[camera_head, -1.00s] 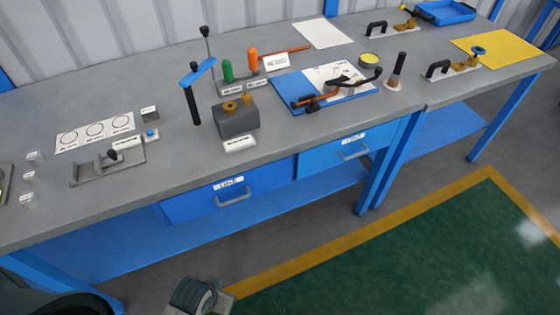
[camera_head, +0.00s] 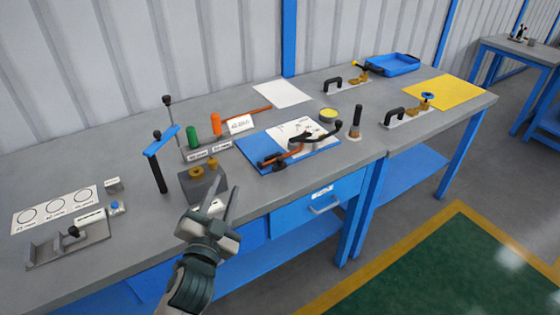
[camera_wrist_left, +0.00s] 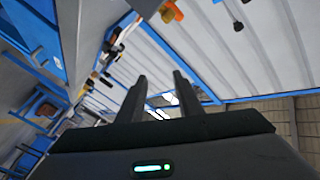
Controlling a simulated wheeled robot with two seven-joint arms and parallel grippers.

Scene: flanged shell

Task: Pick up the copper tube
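A thin copper-coloured tube (camera_head: 255,113) lies on the grey bench toward the back, in the head view. Its left end is partly hidden behind a small white label stand (camera_head: 239,125). My left gripper (camera_head: 223,190) is raised near the bench's front edge, in front of the grey block and well short of the tube. Its two fingers are apart with nothing between them; the left wrist view also shows the gripper (camera_wrist_left: 160,85) open and empty. I cannot make out the tube in the wrist view. My right gripper is not in view.
A grey block (camera_head: 204,187) with brass fittings stands beside the gripper. Green (camera_head: 193,137) and orange (camera_head: 216,124) upright handles and a tall blue-topped stand (camera_head: 158,170) are to the left of the tube. A blue board (camera_head: 257,152) with bent tools lies in front. White paper (camera_head: 281,94) lies behind.

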